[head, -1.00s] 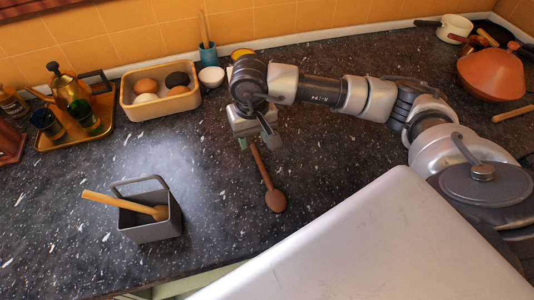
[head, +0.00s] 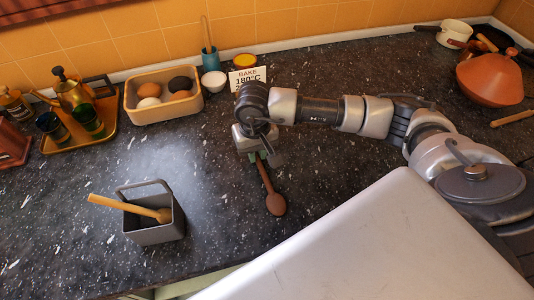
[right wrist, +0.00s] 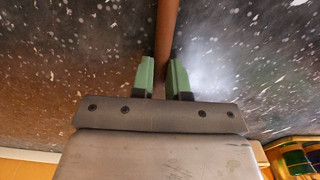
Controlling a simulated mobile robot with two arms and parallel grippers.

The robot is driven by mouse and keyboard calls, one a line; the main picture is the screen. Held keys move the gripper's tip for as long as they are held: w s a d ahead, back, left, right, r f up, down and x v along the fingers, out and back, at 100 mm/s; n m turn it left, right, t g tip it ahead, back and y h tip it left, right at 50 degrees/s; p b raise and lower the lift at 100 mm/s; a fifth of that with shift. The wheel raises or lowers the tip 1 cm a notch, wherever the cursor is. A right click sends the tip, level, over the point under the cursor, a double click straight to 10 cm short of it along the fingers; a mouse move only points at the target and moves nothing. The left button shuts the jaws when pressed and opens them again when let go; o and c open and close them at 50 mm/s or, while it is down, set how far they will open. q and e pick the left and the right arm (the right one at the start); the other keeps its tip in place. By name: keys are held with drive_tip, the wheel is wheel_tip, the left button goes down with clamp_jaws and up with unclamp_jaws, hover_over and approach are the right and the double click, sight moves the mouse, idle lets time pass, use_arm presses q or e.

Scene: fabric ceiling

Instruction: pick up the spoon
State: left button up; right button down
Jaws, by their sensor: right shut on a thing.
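A dark brown wooden spoon (head: 275,203) lies on the dark speckled counter with its bowl toward the front edge. My right gripper (head: 257,158) is low over the counter at the far end of its handle. In the right wrist view the green fingers (right wrist: 163,80) stand on both sides of the spoon's handle (right wrist: 167,35), shut on it. The handle's end is hidden by the gripper. My left gripper is not in view.
A grey caddy (head: 155,234) holding a light wooden utensil (head: 125,206) stands at left front. An egg box (head: 165,113), a white cup (head: 214,81) and a recipe card (head: 248,78) stand behind. A brass tray (head: 62,146) is at far left. Counter between caddy and spoon is clear.

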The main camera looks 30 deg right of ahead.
sight(264, 179)
drive_tip(key=shift+w+r+b, duration=0.1)
drive_tip(key=shift+r+b, duration=0.2)
drive_tip(key=shift+r, duration=0.3)
wheel_tip(264, 179, up, 3)
drive_tip(key=shift+f+b, duration=0.1)
drive_tip(key=shift+b, duration=0.45)
drive_tip(key=s+d+r+b, duration=0.3)
drive_tip(key=s+d+r, duration=0.4)
drive_tip(key=s+d, duration=0.15)
drive_tip(key=a+f, duration=0.2)
drive_tip(key=a, duration=0.1)
drive_tip(key=w+a+f+n, duration=0.1)
drive_tip(key=a+f, duration=0.2)
drive_tip(key=a, duration=0.1)
drive_tip(key=a+f+n, duration=0.1)
drive_tip(key=a+f, duration=0.2)
drive_tip(key=shift+w+a, duration=0.15)
drive_tip(key=shift+a, duration=0.15)
drive_tip(key=shift+a+f, duration=0.15)
drive_tip(key=shift+a, duration=0.05)
drive_tip(key=shift+f, duration=0.1)
